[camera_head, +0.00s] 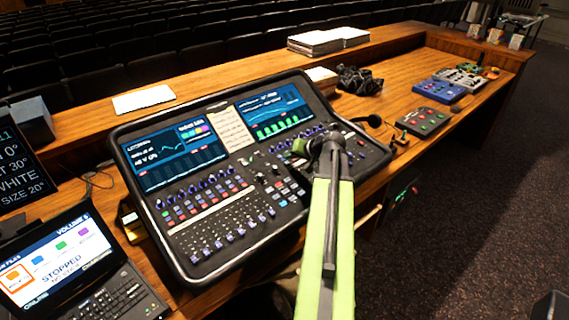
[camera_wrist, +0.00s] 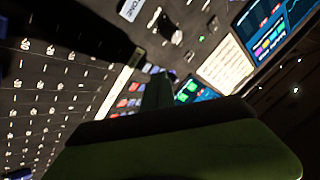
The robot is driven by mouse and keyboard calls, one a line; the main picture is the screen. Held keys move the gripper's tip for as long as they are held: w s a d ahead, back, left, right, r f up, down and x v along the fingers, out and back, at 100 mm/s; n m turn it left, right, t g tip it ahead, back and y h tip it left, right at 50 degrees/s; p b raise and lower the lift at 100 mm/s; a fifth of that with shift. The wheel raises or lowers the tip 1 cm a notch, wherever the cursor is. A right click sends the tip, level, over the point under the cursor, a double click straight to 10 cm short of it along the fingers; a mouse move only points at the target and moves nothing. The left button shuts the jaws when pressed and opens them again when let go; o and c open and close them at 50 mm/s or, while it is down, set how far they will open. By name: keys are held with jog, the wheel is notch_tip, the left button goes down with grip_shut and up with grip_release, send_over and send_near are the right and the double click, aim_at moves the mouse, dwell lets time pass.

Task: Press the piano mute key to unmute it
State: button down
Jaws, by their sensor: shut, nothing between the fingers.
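The mixing desk (camera_head: 255,215) stands tilted on a wooden counter, with two lit screens and rows of faders, knobs and coloured keys. Labels are too small to read, so I cannot tell which key is the piano mute. My gripper (camera_head: 297,147) is over the right half of the desk, just below the right screen, at the end of my green arm. It is shut and empty. In the wrist view its dark tip (camera_wrist: 157,92) lies in front of the desk surface, close to a row of red and blue keys (camera_wrist: 128,104). Contact with any key cannot be told.
A laptop (camera_head: 75,265) reading "STOPPED" sits at lower left, beside a dark text display (camera_head: 20,165). Paper (camera_head: 144,98) lies behind the desk. Small effect boxes (camera_head: 423,122) are on the counter at right.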

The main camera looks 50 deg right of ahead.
jog(key=r+p, duration=0.5)
jog(key=shift+s, duration=0.3)
dwell(0.9)
